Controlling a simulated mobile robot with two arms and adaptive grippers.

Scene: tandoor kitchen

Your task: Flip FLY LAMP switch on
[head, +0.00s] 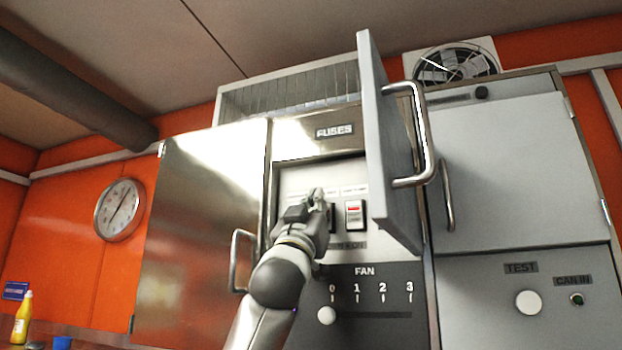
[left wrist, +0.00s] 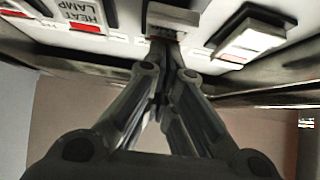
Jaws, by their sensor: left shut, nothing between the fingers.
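The fuse panel (head: 295,180) stands open under the FUSES sign and holds a row of switches. My left gripper (head: 318,192) is shut and empty, with its fingertips right at this row. In the left wrist view the shut fingertips (left wrist: 160,68) are close to a middle switch (left wrist: 167,22); I cannot tell whether they touch it. Another switch (left wrist: 252,42) is to its right. A HEAT LAMP label (left wrist: 83,14) appears upside down at the left. In the head view a white switch with a red mark (head: 355,215) is right of my gripper. No FLY LAMP label is readable. My right gripper is not in view.
The open panel door (head: 385,140) with its bar handle (head: 425,135) juts out right of my gripper. A steel cabinet door (head: 200,220) is at the left. Below are the FAN slider knob (head: 327,315) near 0 and a TEST button (head: 528,302).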

